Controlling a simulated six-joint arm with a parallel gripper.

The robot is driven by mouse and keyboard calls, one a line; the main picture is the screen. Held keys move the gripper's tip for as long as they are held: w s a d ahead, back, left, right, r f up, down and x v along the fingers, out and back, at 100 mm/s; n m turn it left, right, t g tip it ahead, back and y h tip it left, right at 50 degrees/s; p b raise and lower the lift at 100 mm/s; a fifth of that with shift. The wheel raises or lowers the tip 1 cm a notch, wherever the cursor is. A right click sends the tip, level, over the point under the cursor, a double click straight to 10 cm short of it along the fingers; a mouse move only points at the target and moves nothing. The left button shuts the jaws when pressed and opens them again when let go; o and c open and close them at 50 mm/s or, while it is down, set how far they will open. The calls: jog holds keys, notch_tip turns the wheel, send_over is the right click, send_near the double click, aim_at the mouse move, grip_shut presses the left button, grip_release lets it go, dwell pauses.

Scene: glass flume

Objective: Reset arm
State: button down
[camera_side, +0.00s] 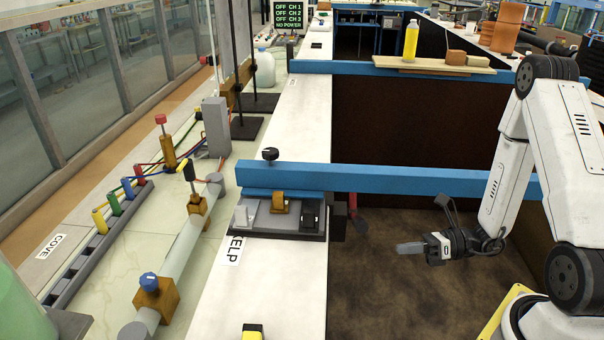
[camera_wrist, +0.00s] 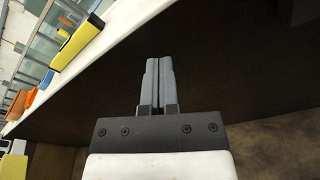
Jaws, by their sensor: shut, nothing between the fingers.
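My gripper (camera_side: 412,248) is at the end of my white arm, right of centre in the side view. Its fingers point left towards the long white bench edge, over the brown floor. In the wrist view my gripper's two grey fingers (camera_wrist: 158,62) lie side by side, shut, with nothing between them. They point towards a dark brown panel. My gripper touches nothing that I can see.
A blue beam (camera_side: 380,178) crosses behind my gripper. A yellow block (camera_side: 252,331) sits nearer. Space around my gripper is clear.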

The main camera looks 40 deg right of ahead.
jog(key=s+a+r+n+g+h, duration=0.1)
jog(key=s+a+n+g+h, duration=0.5)
jog(key=n+g, duration=0.95)
jog(key=w+r+n+t+h, duration=0.6)
jog(key=n+t, duration=0.1)
jog(key=n, duration=0.9)
jog(key=shift+d+h, duration=0.3)
jog(key=shift+d, duration=0.15)
jog(key=shift+n, duration=0.25)
